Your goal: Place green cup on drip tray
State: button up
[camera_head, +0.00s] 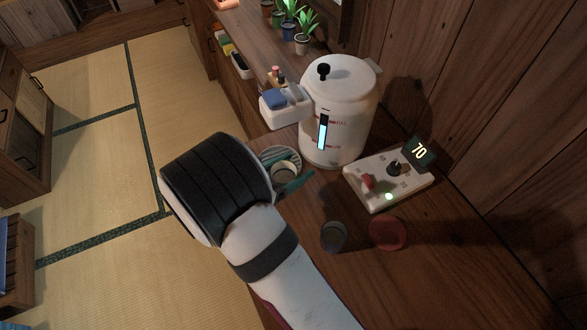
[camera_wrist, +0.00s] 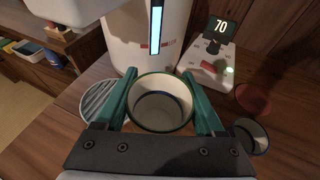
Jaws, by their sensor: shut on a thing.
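The green cup (camera_wrist: 161,104) has a green rim and a pale inside, and looks upright in the wrist view. My gripper (camera_wrist: 160,76) is shut on it, with one teal finger on each side. In the head view my wrist hides part of the green cup (camera_head: 286,166). The round, ribbed drip tray (camera_wrist: 98,101) lies left of the cup in the wrist view, partly behind the left finger. In the head view the drip tray (camera_head: 270,154) shows just behind the cup. I cannot tell how far the cup is above the counter.
A white dispenser (camera_head: 338,110) with a lit blue gauge stands just behind. A control box (camera_head: 385,182) reading 70 is to its right.

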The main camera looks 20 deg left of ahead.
jog(key=shift+y, duration=0.3)
jog(key=s+a+f, duration=0.1)
jog(key=a, duration=0.3)
jog(key=s+a+f, duration=0.1)
jog(key=s+a, duration=0.1)
jog(key=a, duration=0.2)
jog(key=s+a+f, duration=0.2)
jog(key=a, duration=0.2)
jog(key=shift+a, duration=0.1)
jog(key=shift+w+a+f, duration=0.1)
jog(key=shift+f, duration=0.05)
jog(key=w+d, duration=0.2)
jog(key=w, duration=0.3)
jog(key=w+d, duration=0.2)
jog(key=w, duration=0.3)
jog(key=w+d, duration=0.2)
jog(key=w, duration=0.3)
jog(key=shift+w+d, duration=0.15)
jog(key=shift+w, duration=0.05)
jog(key=shift+w+d, duration=0.1)
jog(key=shift+w, duration=0.1)
jog(key=shift+f, duration=1.75)
jog(key=shift+f, duration=0.1)
jog(key=o, duration=1.4)
jog(key=shift+s+r, duration=0.15)
jog(key=shift+r, duration=0.05)
jog(key=v, duration=1.1)
jog(key=shift+s+a+r, duration=0.1)
jog(key=shift+s+a, duration=0.15)
